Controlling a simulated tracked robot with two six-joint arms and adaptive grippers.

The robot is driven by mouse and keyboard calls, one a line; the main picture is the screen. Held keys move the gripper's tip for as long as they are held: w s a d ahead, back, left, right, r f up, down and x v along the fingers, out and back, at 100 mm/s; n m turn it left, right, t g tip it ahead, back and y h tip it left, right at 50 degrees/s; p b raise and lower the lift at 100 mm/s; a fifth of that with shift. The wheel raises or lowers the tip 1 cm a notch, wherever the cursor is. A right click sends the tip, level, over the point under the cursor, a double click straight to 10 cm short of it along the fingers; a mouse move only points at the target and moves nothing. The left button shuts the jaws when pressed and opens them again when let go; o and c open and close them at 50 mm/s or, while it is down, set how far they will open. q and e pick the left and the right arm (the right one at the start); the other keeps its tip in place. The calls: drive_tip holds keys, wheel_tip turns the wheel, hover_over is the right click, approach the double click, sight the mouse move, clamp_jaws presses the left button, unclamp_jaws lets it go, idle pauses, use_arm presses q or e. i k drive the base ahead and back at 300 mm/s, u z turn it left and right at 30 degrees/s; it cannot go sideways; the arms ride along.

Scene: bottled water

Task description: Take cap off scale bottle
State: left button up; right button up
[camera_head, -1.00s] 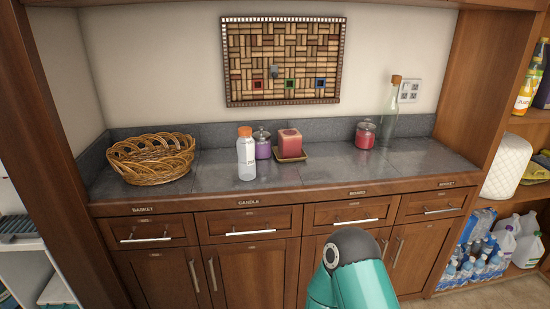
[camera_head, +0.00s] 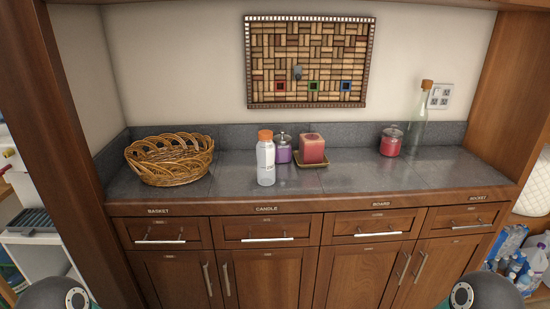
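A white, partly clear bottle (camera_head: 266,164) stands upright on the grey counter (camera_head: 233,186), near its front edge. An orange cap (camera_head: 265,135) sits on top of it. I cannot make out any scale marks at this size. Neither of my grippers is in view. Only a rounded dark part of each of my arms shows, at the lower left and lower right corners, well below and apart from the bottle.
A wicker basket (camera_head: 170,161) stands left of the bottle. A purple jar (camera_head: 283,150) and a red candle (camera_head: 312,148) on a tray stand close at its right. A red jar (camera_head: 390,142) and a corked glass bottle (camera_head: 419,112) stand farther right. Drawers line the counter front.

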sight(266, 150)
drive_tip(key=i, duration=0.85)
